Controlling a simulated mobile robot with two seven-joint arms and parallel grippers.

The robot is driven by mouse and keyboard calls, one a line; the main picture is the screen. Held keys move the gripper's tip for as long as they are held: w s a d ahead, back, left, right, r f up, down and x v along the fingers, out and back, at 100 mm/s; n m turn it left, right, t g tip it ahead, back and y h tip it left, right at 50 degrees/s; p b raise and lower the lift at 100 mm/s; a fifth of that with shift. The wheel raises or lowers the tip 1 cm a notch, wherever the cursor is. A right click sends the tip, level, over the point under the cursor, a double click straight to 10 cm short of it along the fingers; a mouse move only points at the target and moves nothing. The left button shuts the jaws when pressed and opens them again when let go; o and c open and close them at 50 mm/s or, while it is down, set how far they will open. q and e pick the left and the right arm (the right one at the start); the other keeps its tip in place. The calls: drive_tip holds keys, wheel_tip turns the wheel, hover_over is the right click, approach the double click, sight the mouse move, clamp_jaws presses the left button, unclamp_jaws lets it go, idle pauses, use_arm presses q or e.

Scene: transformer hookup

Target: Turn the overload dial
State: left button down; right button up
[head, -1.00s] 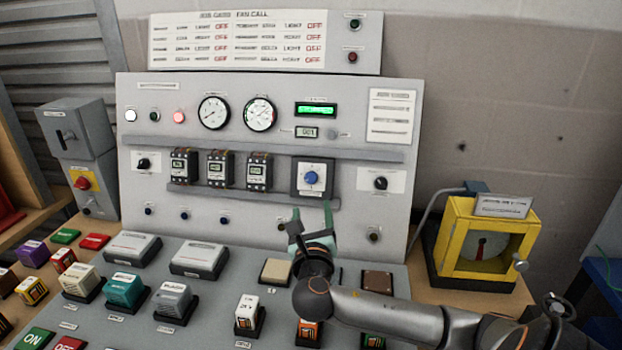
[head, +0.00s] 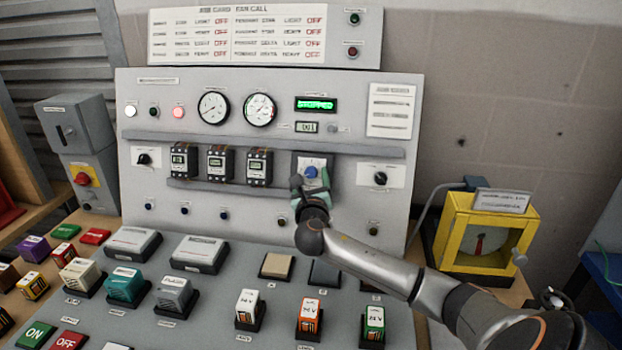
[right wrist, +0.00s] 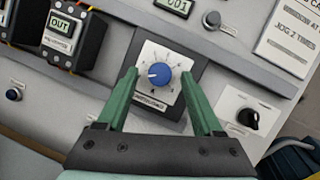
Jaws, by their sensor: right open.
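The overload dial is a blue knob (head: 310,172) on a white scale plate with a dark square mount, on the upright grey panel. In the right wrist view the blue knob (right wrist: 158,75) and its white plate show between and just beyond the green fingertips. My right gripper (head: 311,182) is open in front of the dial, with a finger toward each side of the knob. In the right wrist view the gripper (right wrist: 161,90) holds nothing. I cannot tell whether the fingers touch the plate. My left gripper is not in view.
Contactor blocks (head: 219,163) stand left of the dial on a ledge, below a grey rail (head: 270,142). A black knob (head: 380,178) sits to the right. A yellow meter box (head: 484,235) stands at the right.

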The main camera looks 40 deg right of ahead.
clamp_jaws()
idle(0.5)
drive_tip(key=shift+m, duration=0.4)
drive_tip(key=m+h, duration=0.1)
drive_tip(key=m, duration=0.1)
drive_tip(key=m+g+h, duration=0.1)
drive_tip(key=m, duration=0.1)
drive_tip(key=shift+w+a+f+m+g+b, duration=0.1)
drive_tip(key=shift+w+a+m+g+b, duration=0.1)
drive_tip(key=shift+m+g+b, duration=0.15)
drive_tip(key=m+g, duration=0.1)
drive_tip(key=m, duration=0.1)
drive_tip(key=m+h, duration=0.1)
drive_tip(key=m, duration=0.2)
drive_tip(key=shift+w+a+g+b, duration=0.1)
drive_tip(key=shift+g+b, duration=0.2)
drive_tip(key=shift+g, duration=0.05)
drive_tip(key=m+g, duration=0.1)
drive_tip(key=m, duration=0.1)
drive_tip(key=m+g+h, duration=0.1)
drive_tip(key=m, duration=0.2)
drive_tip(key=shift+w+a+m+b, duration=0.1)
drive_tip(key=shift+w+m+b, duration=0.05)
drive_tip(key=shift+m+b, duration=0.15)
drive_tip(key=shift+r+m+g, duration=0.15)
drive_tip(key=shift+m+g, duration=0.3)
drive_tip(key=shift+m, duration=0.55)
drive_tip(key=shift+r+m+g, duration=0.1)
drive_tip(key=shift+m+g, duration=0.35)
drive_tip(key=shift+m, duration=0.5)
